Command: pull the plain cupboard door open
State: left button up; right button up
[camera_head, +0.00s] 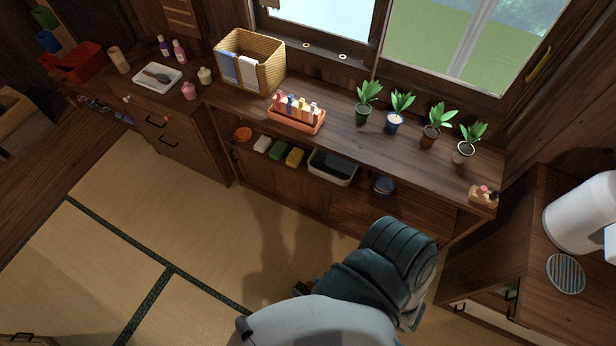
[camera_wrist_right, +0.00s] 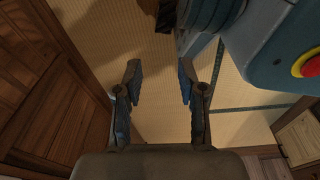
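Brown wooden cupboard fronts show in the head view: the low cabinet under the window (camera_head: 285,190), and the right-hand cabinet (camera_head: 485,240) with small dark handles (camera_head: 511,295). I cannot tell which holds the plain door. In the right wrist view a brown panelled wooden front (camera_wrist_right: 50,85) fills the left side. My right gripper (camera_wrist_right: 160,68) is open, its two dark fingers apart with nothing between them but the tatami behind. It touches no front or handle there. My right gripper is hidden in the head view. My left gripper is not in view.
The low cabinet's top holds a wicker basket (camera_head: 250,60), a rack of bottles (camera_head: 297,115) and several potted plants. A white appliance (camera_head: 580,215) stands on the right-hand cabinet. The tatami floor (camera_head: 130,230) is clear.

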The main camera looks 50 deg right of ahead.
aim_at(302, 191)
jog(key=z, duration=1.2)
